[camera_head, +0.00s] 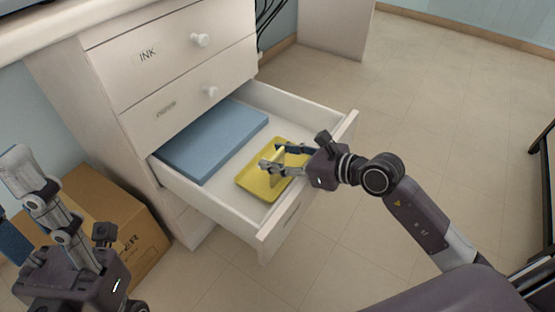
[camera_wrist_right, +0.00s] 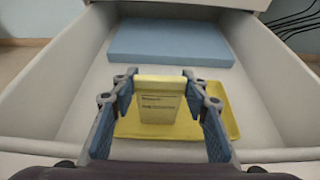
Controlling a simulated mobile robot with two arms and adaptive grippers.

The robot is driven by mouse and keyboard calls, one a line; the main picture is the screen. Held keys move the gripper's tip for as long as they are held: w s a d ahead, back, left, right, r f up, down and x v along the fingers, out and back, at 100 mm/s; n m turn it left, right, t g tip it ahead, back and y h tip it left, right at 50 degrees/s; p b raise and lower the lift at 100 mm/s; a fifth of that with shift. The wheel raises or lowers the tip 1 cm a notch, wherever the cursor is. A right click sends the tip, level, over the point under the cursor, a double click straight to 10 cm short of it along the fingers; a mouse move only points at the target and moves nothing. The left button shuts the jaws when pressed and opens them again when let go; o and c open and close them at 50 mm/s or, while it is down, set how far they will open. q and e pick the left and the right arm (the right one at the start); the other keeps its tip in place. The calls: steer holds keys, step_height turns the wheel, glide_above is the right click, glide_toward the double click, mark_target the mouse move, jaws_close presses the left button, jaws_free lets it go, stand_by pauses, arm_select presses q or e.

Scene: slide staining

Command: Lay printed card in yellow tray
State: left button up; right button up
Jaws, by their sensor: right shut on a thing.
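The printed card (camera_wrist_right: 160,106) is pale yellow with small dark print. It is held upright between the fingers of my right gripper (camera_wrist_right: 163,97), which is shut on it. In the head view my right gripper (camera_head: 277,164) is over the yellow tray (camera_head: 252,183), with the card (camera_head: 277,168) between its fingertips. The tray also shows in the wrist view (camera_wrist_right: 222,128), behind and around the card. I cannot tell whether the card's lower edge touches the tray. My left gripper (camera_head: 22,205) is at the lower left, partly cut off, its opening unclear.
The tray lies in an open white drawer (camera_head: 220,212), in front of a blue flat block (camera_head: 212,140). The drawer walls surround both. Shut drawers, one labelled INK (camera_head: 165,52), are above. A cardboard box (camera_head: 100,203) stands at left.

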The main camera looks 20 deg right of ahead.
steer(key=shift+f, duration=0.2)
steer(key=o, duration=1.2)
